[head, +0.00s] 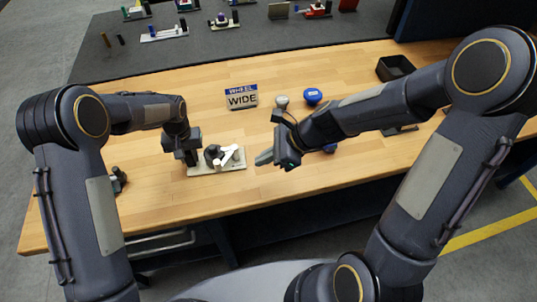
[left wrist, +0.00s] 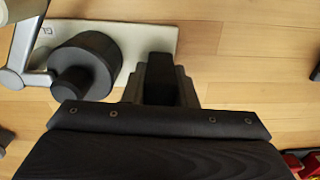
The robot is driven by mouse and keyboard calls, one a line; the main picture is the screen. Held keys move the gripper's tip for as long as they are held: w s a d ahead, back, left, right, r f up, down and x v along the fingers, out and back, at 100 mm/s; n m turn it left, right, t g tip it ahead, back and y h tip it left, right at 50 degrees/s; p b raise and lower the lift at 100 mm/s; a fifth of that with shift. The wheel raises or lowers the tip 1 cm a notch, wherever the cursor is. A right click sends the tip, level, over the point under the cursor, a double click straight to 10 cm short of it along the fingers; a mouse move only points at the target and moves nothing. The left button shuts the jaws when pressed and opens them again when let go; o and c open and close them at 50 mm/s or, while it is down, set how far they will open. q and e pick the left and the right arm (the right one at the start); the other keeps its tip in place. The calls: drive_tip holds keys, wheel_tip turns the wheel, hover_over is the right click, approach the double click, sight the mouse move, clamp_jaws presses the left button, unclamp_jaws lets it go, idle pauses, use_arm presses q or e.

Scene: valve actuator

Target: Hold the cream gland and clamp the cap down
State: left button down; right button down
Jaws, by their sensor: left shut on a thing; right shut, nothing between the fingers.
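The cream gland has an off-white base plate (head: 201,170) on the wooden table in the head view; the plate also shows in the left wrist view (left wrist: 142,38). A dark round cap (head: 212,152) sits on it, seen in the left wrist view as a stepped dark cylinder (left wrist: 88,62). A pale clamp lever (head: 231,154) is beside the cap, apparently tilted up. My left gripper (head: 190,158) is shut at the plate's left end, on a part of the gland that its fingers hide. My right gripper (head: 268,159) is shut and empty, right of the gland, apart from it.
A WHEEL WIDE sign (head: 241,97), a pale knob (head: 282,102) and a blue round piece (head: 313,95) stand behind. A black bin (head: 396,68) is at the back right. A small dark-green piece (head: 118,178) is at far left. The front middle of the table is clear.

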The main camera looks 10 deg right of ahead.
use_arm(q)
drive_tip(key=shift+s+f, duration=0.2)
drive_tip(key=shift+f, duration=0.1)
use_arm(e)
drive_tip(key=shift+v, duration=0.9)
drive_tip(key=shift+s, duration=0.15)
use_arm(q)
drive_tip(key=c, duration=1.6)
unclamp_jaws()
drive_tip(key=o, duration=0.5)
drive_tip(key=shift+w+r, duration=0.1)
drive_tip(key=shift+w, duration=0.1)
drive_tip(key=shift+r, duration=0.1)
